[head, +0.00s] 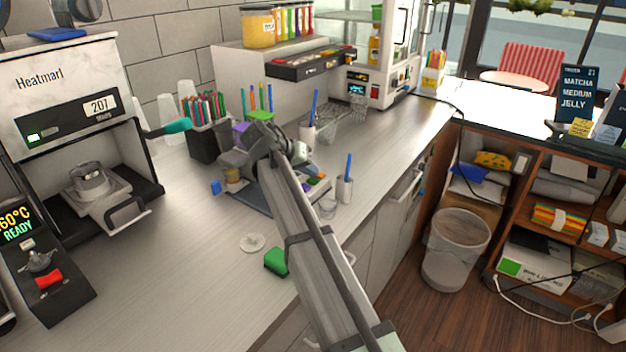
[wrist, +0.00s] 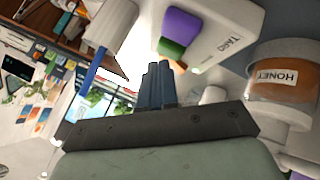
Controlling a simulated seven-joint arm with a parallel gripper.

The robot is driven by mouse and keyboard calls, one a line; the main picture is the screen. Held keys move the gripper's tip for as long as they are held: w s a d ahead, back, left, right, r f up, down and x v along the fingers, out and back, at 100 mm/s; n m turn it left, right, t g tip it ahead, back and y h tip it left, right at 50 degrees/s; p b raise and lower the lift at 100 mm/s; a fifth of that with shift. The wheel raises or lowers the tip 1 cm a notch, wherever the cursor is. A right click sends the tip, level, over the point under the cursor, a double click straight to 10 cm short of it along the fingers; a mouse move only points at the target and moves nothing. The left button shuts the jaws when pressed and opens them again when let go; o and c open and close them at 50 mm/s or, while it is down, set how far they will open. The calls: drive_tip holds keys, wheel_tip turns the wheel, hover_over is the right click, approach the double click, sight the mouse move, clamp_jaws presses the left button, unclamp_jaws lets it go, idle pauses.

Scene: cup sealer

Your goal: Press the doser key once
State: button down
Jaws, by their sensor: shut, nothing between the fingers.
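My gripper (wrist: 158,82) shows in the wrist view with its blue-grey fingers together and empty. In the wrist view a white box (wrist: 225,35) with lettering like "TARO" carries a purple block (wrist: 180,28) and a green block (wrist: 171,48) beyond the fingertips, to the upper right. I cannot tell whether either is the doser key. The fingers appear apart from them. In the head view a purple block (head: 241,129) and a green block (head: 262,115) show behind my arm's end, which hides part of that area and the fingertips.
A honey jar (wrist: 287,75) stands right of the fingers in the wrist view. In the head view a dark pen holder (head: 203,143) stands left of my arm. A cup with a blue straw (head: 344,187) and a green sponge (head: 276,262) are nearby.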

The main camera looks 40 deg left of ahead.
sight(310, 180)
drive_tip(key=shift+f, duration=0.5)
idle(0.7)
drive_tip(key=shift+r, duration=0.9)
drive_tip(key=shift+r, duration=0.15)
drive_tip(key=shift+r, duration=2.4)
